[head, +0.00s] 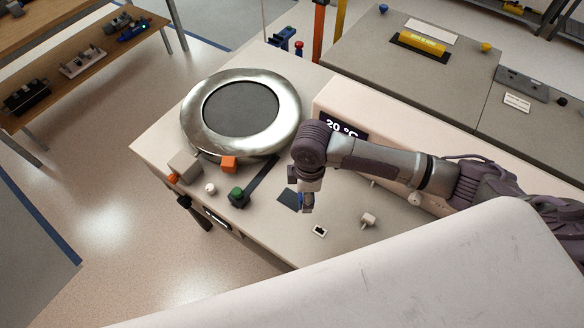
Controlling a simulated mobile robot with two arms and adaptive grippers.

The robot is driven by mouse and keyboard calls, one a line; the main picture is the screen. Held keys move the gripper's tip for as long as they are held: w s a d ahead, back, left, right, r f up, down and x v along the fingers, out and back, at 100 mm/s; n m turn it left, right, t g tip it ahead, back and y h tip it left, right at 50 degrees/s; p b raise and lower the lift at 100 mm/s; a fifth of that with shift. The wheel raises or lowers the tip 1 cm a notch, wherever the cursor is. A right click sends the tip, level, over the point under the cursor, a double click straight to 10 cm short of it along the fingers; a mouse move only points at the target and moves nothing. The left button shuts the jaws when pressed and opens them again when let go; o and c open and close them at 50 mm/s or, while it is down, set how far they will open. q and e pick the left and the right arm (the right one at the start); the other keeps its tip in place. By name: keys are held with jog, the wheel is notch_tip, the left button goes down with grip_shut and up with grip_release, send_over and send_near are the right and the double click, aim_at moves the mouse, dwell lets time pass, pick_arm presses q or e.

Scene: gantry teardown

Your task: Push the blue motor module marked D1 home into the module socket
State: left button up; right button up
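My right arm comes in from the right, and its gripper (307,203) points down over the pale bench. A small blue part (301,200) shows at the fingertips; it may be the blue motor module, but no D1 marking is readable. The fingers and wrist cover much of it, so I cannot tell whether they grip it or only touch it. A dark flat patch (287,199) lies on the bench just left of the fingertips. The module socket cannot be made out clearly. My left gripper is not in view.
A large silver ring with a dark centre (288,112) sits on the bench (165,145). Nearby are an orange block (228,163), a grey block (184,166), a green-topped part (237,196) and a small white part (369,219). A raised housing with a display (342,128) stands behind the arm.

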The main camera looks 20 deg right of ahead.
jog(key=w+a+r+n+p, duration=0.2)
jog(key=w+n, duration=0.1)
jog(key=n, duration=0.5)
jog(key=n+b, duration=0.1)
jog(key=n, duration=0.2)
send_over(292, 200)
notch_tip(292, 200, down, 4)
jog(key=shift+a+f, duration=0.1)
jog(key=shift+f, duration=0.05)
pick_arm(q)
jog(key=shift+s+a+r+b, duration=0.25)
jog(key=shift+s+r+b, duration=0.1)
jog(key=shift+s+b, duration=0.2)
pick_arm(e)
jog(key=shift+f, duration=0.9)
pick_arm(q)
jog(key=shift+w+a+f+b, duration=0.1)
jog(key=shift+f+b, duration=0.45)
pick_arm(e)
jog(key=shift+f, duration=1)
pick_arm(q)
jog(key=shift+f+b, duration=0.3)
jog(key=shift+b, duration=0.05)
pick_arm(e)
jog(key=shift+f, duration=0.5)
jog(key=o, duration=1.4)
jog(key=shift+c, duration=0.2)
